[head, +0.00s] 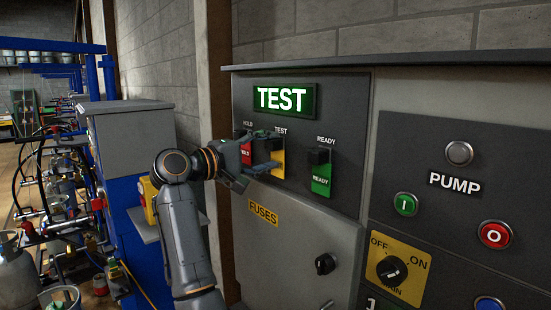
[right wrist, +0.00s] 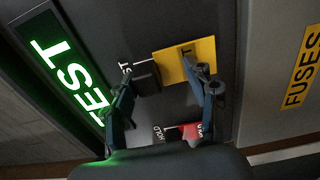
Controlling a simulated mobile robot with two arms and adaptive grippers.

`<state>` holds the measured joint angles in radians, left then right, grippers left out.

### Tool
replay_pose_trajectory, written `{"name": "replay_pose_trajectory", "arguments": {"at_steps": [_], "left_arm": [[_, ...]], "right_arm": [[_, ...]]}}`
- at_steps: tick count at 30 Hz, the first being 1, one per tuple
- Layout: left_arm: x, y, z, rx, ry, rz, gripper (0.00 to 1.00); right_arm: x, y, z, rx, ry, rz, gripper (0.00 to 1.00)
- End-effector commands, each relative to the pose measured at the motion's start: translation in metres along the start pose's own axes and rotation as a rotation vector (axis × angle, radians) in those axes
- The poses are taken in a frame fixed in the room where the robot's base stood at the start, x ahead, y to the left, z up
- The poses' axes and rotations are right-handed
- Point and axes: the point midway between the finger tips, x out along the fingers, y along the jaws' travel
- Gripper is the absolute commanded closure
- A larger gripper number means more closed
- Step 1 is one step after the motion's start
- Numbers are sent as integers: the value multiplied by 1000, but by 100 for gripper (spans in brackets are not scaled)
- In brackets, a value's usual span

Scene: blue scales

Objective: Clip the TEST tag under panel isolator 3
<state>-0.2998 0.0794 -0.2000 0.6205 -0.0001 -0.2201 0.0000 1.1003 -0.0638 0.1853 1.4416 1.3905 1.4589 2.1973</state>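The yellow TEST tag (head: 278,160) hangs below a black block (head: 276,143) under the TEST label on the dark panel. It also shows in the right wrist view (right wrist: 172,66), partly behind a finger. My right gripper (head: 263,152) is at this tag, one finger above the other in the head view. In the right wrist view its fingers (right wrist: 160,76) are spread, with the black block (right wrist: 146,78) between or just beyond their tips. I cannot tell whether they touch it. No isolator marked 3 is readable. My left gripper is not in view.
A lit TEST sign (head: 285,99) is above. A FUSES door (head: 290,255), a yellow OFF/ON switch plate (head: 412,262) and pump buttons (head: 405,204) are nearby.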

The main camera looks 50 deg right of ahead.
Motion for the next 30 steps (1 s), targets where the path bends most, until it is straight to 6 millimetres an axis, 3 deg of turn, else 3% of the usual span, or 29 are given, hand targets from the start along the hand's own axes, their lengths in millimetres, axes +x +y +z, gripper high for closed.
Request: {"name": "replay_pose_trajectory", "arguments": {"at_steps": [1,7,14,30], "left_arm": [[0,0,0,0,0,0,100],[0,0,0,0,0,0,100],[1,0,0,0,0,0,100],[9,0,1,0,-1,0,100]], "right_arm": [[0,-1,0,0,0,-2,61],[0,-3,0,-2,-1,-6,100],[0,-2,0,-1,-1,-3,100],[-22,-1,0,-1,0,-2,100]]}}
